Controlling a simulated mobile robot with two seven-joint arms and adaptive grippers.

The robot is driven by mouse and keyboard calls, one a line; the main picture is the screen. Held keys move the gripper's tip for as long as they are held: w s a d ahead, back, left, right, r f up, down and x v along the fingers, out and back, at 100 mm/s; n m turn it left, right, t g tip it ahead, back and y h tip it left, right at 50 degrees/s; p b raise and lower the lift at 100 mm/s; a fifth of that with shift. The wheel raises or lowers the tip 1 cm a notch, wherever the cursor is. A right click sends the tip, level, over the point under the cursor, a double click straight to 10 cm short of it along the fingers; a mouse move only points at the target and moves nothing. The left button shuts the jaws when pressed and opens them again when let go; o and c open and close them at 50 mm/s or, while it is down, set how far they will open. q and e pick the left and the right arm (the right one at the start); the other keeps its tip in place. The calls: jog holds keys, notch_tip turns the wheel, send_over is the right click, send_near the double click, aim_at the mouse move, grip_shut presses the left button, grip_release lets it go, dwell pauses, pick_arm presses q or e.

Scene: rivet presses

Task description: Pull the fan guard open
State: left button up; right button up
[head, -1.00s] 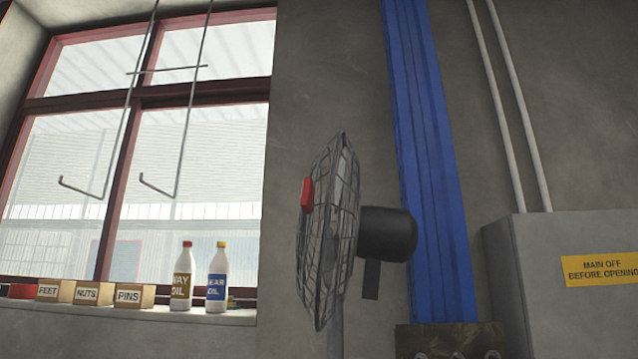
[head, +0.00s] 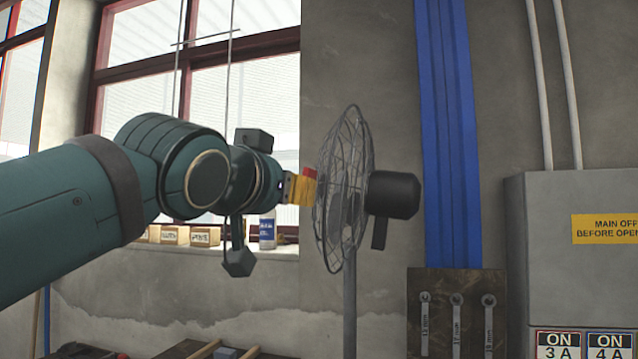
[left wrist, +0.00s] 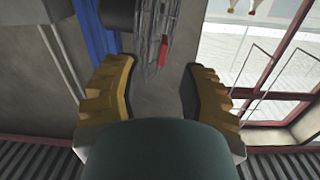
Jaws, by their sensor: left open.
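The fan guard (head: 335,215) is a round dark wire cage, seen nearly edge-on in the head view, on a pole-mounted fan with a black motor (head: 393,194). A red tab (head: 310,174) is on the guard's left face. My left gripper (head: 304,187) has yellow fingers close beside the tab, partly overlapping it in the picture. In the left wrist view my left gripper (left wrist: 160,68) is open. The red tab (left wrist: 163,50) and the guard wires (left wrist: 152,22) appear between and beyond its fingertips. I cannot tell whether the fingers touch the tab. My right gripper is not in view.
A window sill behind my left arm holds small boxes (head: 165,235) and a bottle (head: 267,232). A blue column (head: 446,130), a wrench board (head: 456,300) and a grey cabinet (head: 540,220) stand right of the fan.

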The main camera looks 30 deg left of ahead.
pick_arm(q)
jog(key=shift+y, duration=0.4)
jog(key=x, duration=0.4)
jog(key=r+p+x, duration=0.1)
jog(key=x, duration=0.2)
jog(key=r+p+x, duration=0.1)
jog(key=x, duration=0.3)
jog(key=shift+w+a+r, duration=0.15)
jog(key=shift+w+a, duration=0.05)
jog(key=shift+w, duration=0.1)
jog(key=shift+s, duration=0.1)
grip_shut()
